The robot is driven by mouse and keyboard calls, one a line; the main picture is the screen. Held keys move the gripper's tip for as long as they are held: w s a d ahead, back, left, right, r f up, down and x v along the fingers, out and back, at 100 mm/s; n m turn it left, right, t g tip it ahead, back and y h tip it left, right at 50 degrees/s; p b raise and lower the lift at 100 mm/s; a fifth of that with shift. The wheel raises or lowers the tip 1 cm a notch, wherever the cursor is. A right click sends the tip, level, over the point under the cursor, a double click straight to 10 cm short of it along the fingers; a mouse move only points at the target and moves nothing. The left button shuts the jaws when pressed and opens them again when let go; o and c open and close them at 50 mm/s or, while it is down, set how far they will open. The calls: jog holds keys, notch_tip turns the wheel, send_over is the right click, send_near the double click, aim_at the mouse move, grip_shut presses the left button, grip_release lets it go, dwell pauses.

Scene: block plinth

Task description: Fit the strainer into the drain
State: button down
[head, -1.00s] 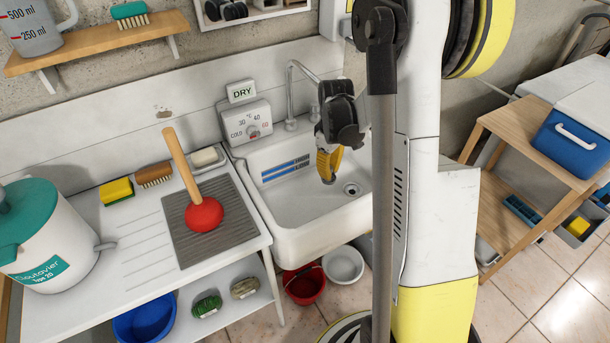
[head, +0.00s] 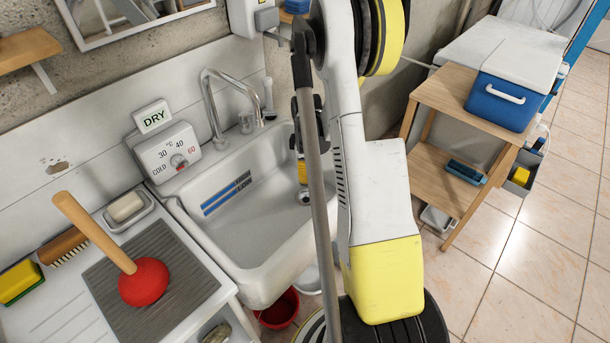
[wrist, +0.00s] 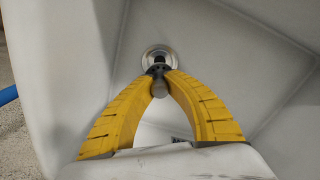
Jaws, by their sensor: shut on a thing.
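My gripper (wrist: 160,80) is over the sink basin, its two yellow ribbed fingers closed together at the tips. They pinch a small dark and grey piece, seemingly the strainer (wrist: 160,88); most of it is hidden by the fingertips. The round metal drain (wrist: 148,53) shows just beyond the tips in the wrist view, partly covered. I cannot tell whether the strainer touches it. In the head view the gripper (head: 302,178) is mostly hidden behind my arm, and the drain (head: 305,198) shows just below it.
The white sink (head: 250,235) has a curved faucet (head: 212,95) at its back wall. A dial box (head: 168,155) and a DRY sign stand at its left. A red plunger (head: 143,282) stands on the drainboard mat. A wooden table (head: 450,115) with a blue cooler stands right.

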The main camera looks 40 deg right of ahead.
jog(key=shift+f+b, duration=0.15)
jog(key=shift+b, duration=0.15)
jog(key=b, duration=0.5)
send_over(306, 200)
jog(key=shift+f, duration=2.8)
jog(key=shift+f+b, duration=0.3)
jog(key=shift+f, duration=1.15)
jog(key=c, duration=1.4)
grip_release()
notch_tip(306, 200, up, 12)
jog(key=shift+r, duration=0.1)
